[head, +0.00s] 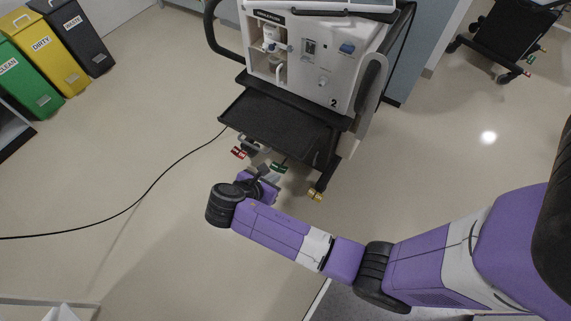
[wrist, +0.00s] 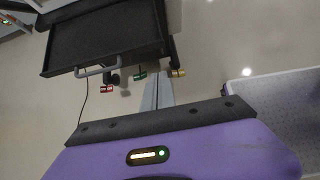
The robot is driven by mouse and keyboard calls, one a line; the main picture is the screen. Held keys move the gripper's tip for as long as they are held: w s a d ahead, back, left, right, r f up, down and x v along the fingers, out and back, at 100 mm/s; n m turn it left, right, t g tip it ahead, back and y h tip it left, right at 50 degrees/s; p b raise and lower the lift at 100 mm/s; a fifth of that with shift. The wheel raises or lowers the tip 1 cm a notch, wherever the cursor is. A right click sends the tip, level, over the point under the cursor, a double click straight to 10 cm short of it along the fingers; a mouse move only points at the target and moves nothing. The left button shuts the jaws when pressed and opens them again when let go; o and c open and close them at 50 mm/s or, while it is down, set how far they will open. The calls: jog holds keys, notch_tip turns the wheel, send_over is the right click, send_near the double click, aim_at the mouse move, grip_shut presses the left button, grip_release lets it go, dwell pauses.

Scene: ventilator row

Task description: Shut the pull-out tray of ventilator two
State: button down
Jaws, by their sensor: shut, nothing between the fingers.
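Ventilator two (head: 318,62) is a white unit marked 2 on a dark wheeled stand. Its black pull-out tray (head: 275,122) sticks out at the front, below the white body. The tray (wrist: 108,36) also shows in the wrist view, with a grey bar handle (wrist: 96,71) on its front edge. My gripper (head: 266,170) is in front of the tray, near its front edge in the head view. In the wrist view my gripper's fingers (wrist: 159,78) are together and empty, to the right of the handle. I see no contact with the tray.
Red (head: 238,153), green (head: 279,167) and yellow (head: 316,195) tabs sit low at the stand's base. A black cable (head: 150,188) runs across the floor to the left. Green, yellow and black bins (head: 50,60) stand at upper left. The floor between is clear.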

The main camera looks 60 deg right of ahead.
jog(key=shift+d+r+b+x, duration=0.2)
jog(key=shift+d+r+x, duration=0.15)
jog(key=shift+x, duration=1.75)
jog(key=shift+d+r+b+x, duration=0.15)
jog(key=shift+d+r+x, duration=0.15)
jog(key=shift+x, duration=1.85)
jog(key=shift+d+r+b+x, duration=0.2)
jog(key=shift+d+r+x, duration=0.15)
jog(key=shift+x, duration=1.75)
jog(key=shift+d, duration=0.1)
jog(key=p, duration=0.1)
send_near(323, 122)
jog(key=x, duration=0.5)
jog(key=shift+f, duration=0.25)
jog(key=shift+d+r, duration=0.1)
jog(key=shift+d, duration=0.05)
